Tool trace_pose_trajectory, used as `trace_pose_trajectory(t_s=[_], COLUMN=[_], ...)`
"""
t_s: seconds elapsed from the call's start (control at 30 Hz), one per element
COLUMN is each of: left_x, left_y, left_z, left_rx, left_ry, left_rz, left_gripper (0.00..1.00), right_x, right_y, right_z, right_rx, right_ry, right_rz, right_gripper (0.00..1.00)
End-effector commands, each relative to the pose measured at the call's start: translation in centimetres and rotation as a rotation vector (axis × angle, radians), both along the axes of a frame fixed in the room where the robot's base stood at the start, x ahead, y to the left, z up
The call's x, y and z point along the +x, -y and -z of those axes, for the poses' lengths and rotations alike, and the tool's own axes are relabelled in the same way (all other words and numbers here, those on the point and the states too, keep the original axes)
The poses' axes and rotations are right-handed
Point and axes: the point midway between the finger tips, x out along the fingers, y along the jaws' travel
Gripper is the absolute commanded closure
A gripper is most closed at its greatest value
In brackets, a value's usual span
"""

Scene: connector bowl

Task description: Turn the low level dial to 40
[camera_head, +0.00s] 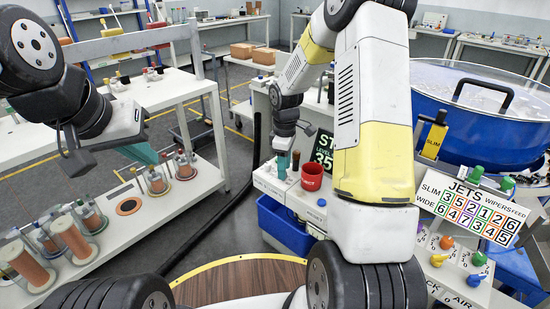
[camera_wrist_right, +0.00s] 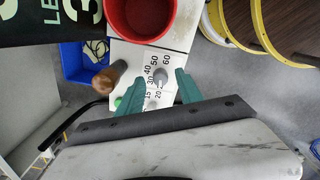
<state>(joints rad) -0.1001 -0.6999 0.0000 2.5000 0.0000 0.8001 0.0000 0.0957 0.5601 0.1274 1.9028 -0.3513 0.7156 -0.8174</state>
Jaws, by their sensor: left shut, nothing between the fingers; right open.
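The dial (camera_wrist_right: 159,76) is a small grey knob on a white panel, ringed by printed numbers from 15 up to 60. Its pointer is too small to read. My right gripper (camera_wrist_right: 158,92) is open, with one teal finger on each side of the dial area; contact cannot be told. In the head view my right gripper (camera_head: 287,164) is over the panel, left of a red cup-like part (camera_head: 312,177). A dark display (camera_head: 323,150) behind it shows "LEVEL" and 35, partly hidden by my arm. My left gripper (camera_head: 141,154) is shut and empty, far left of the panel.
A brown-topped handle (camera_wrist_right: 105,80) and a green button (camera_wrist_right: 119,101) sit left of the dial. The red part (camera_wrist_right: 141,18) stands close above it. A blue tub (camera_head: 470,125) stands at the right.

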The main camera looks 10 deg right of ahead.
Motion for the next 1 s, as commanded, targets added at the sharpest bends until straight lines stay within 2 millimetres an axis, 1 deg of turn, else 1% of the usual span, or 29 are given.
trace_pose_trajectory(t_s=[0.03, 0.13, 0.4, 0.43, 0.47, 0.5, 0.63, 1.0], left_x=[0.0, 0.0, 0.0, 0.0, 0.0, 0.0, 0.0, 0.0], left_y=[0.0, 0.0, 0.0, 0.0, 0.0, 0.0, 0.0, 0.0], left_z=[0.0, 0.0, 0.0, 0.0, 0.0, 0.0, 0.0, 0.0], left_rx=[0.0, 0.0, 0.0, 0.0, 0.0, 0.0, 0.0, 0.0], left_ry=[0.0, 0.0, 0.0, 0.0, 0.0, 0.0, 0.0, 0.0], left_rz=[0.0, 0.0, 0.0, 0.0, 0.0, 0.0, 0.0, 0.0], left_gripper=[1.0, 1.0, 1.0, 1.0, 1.0, 1.0, 1.0, 1.0], right_x=[-0.07, -0.03, -0.01, -0.01, -0.01, -0.01, -0.01, 0.0], right_y=[-0.05, -0.05, -0.03, -0.03, -0.03, -0.03, -0.02, -0.01], right_z=[0.57, 1.1, 1.27, 1.26, 1.26, 1.26, 1.25, 1.23], right_rx=[0.0, 0.0, 0.001, 0.001, 0.001, 0.001, 0.0, 0.0], right_ry=[-0.002, -0.001, 0.0, 0.0, 0.0, 0.0, 0.0, 0.001], right_rz=[0.0, 0.0, 0.001, 0.001, 0.001, 0.001, 0.001, 0.029], right_gripper=[0.57, 0.57, 0.57, 0.61, 0.67, 0.75, 1.0, 1.0])
